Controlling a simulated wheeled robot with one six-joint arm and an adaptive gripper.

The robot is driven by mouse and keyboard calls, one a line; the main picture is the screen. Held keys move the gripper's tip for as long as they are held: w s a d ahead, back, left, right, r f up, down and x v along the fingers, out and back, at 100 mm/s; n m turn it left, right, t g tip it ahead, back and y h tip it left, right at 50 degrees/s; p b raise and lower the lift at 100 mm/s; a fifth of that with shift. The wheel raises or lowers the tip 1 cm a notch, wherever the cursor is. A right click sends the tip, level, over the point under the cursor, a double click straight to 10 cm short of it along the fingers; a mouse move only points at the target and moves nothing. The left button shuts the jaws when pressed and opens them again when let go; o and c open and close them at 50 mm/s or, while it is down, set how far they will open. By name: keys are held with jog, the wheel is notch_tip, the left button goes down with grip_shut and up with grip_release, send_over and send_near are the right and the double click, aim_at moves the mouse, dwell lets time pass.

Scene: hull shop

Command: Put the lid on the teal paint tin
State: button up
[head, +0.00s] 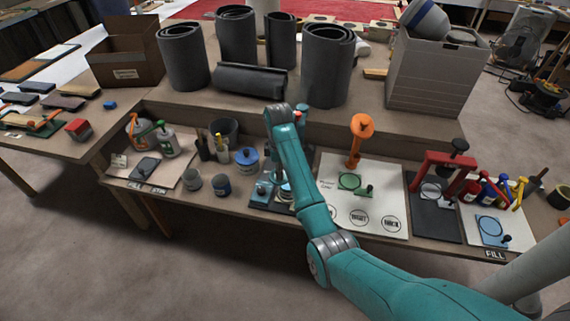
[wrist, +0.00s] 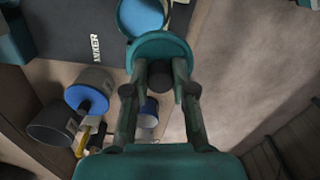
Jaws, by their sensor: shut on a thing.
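In the wrist view, my gripper (wrist: 162,82) is shut on the dark knob of a round teal lid (wrist: 160,47). The lid hangs beyond the fingertips. An open tin (wrist: 140,16) with a light blue inside is at the top of the wrist view, on a dark mat (wrist: 75,28). The lid overlaps the tin's near edge in the picture; I cannot tell how far apart they are. In the head view, my arm hides most of the gripper, the lid and the tin over the dark mat (head: 263,205).
A blue-lidded tin (head: 246,160) stands left of the mat, beside a dark pot (head: 223,130) and small tins (head: 222,186). Right of my arm are a white board (head: 345,213) with an orange stand (head: 361,128) and a red press (head: 442,172). Grey rolls (head: 327,65) stand behind.

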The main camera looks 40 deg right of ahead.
jog(key=d, duration=0.3)
jog(key=shift+d+r+n, duration=0.3)
notch_tip(320, 180, down, 6)
jog(key=shift+d, duration=0.2)
jog(key=shift+f, duration=0.3)
dwell(2.1)
jog(key=o, duration=1.4)
jog(key=shift+r, duration=0.15)
jog(key=shift+r, duration=3.4)
